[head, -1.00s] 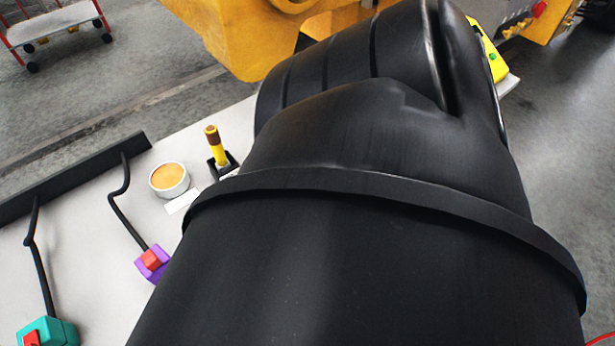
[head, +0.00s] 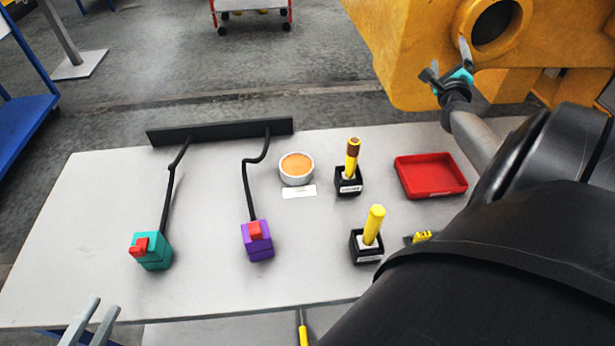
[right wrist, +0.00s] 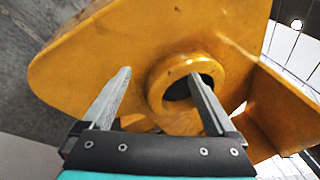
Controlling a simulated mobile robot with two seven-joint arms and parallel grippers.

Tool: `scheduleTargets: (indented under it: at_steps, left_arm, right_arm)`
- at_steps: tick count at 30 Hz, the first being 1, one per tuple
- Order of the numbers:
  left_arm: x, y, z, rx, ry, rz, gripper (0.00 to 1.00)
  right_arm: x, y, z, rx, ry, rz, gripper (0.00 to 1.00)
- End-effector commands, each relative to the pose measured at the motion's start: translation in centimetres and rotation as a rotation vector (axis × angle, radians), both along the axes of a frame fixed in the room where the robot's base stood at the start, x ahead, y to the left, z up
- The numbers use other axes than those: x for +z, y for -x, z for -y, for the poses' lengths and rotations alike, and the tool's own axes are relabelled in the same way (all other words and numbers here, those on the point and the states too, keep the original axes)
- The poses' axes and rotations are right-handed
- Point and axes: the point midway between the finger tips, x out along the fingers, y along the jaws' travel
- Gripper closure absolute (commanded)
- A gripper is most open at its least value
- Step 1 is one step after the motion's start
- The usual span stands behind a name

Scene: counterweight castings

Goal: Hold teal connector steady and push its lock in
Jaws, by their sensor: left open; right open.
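The teal connector (head: 153,258) stands on the left part of the white table, on the end of a black cable. Its red lock (head: 139,246) sits on the top left and juts past the body's edge. My left gripper (head: 104,304) is at the lower left, open and empty, apart from the connector and nearer to me. My right gripper (head: 449,66) is far from the connector, in front of the yellow casting. In the right wrist view its open fingers (right wrist: 160,77) are empty, with the casting's round bore (right wrist: 180,85) behind them.
A purple connector (head: 258,248) with a red lock stands right of the teal one. Both cables run to a black rail (head: 220,131). A round orange-topped tub (head: 296,168), two yellow-handled tools in black holders (head: 348,186) and a red tray (head: 432,175) stand further right.

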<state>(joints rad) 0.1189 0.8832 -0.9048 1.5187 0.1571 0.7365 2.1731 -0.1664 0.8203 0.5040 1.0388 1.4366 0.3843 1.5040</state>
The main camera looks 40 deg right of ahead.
Motion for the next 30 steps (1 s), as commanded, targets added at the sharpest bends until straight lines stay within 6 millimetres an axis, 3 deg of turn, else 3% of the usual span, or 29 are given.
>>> scheduleTargets:
  at_steps: [1,6,15,22,30]
  left_arm:
    - [0.0,0.0,0.0,0.000,0.000,0.000,0.50]
    - [0.0,0.0,0.0,0.000,0.000,0.000,0.50]
    - [0.0,0.0,0.0,0.000,0.000,0.000,0.50]
    - [0.0,0.0,0.0,0.000,0.000,0.000,0.50]
    - [0.0,0.0,0.0,0.000,0.000,0.000,0.50]
  right_arm:
    - [0.1,-2.6,-1.8,0.065,-0.014,0.015,0.07]
    - [-0.2,-10.3,-8.4,0.284,-0.075,0.053,0.07]
    - [-0.9,-20.3,-22.5,0.658,-0.210,0.074,0.07]
    - [-1.9,-24.3,-33.8,0.920,-0.331,0.043,0.07]
    - [-4.1,-25.0,-46.6,1.189,-0.487,-0.053,0.07]
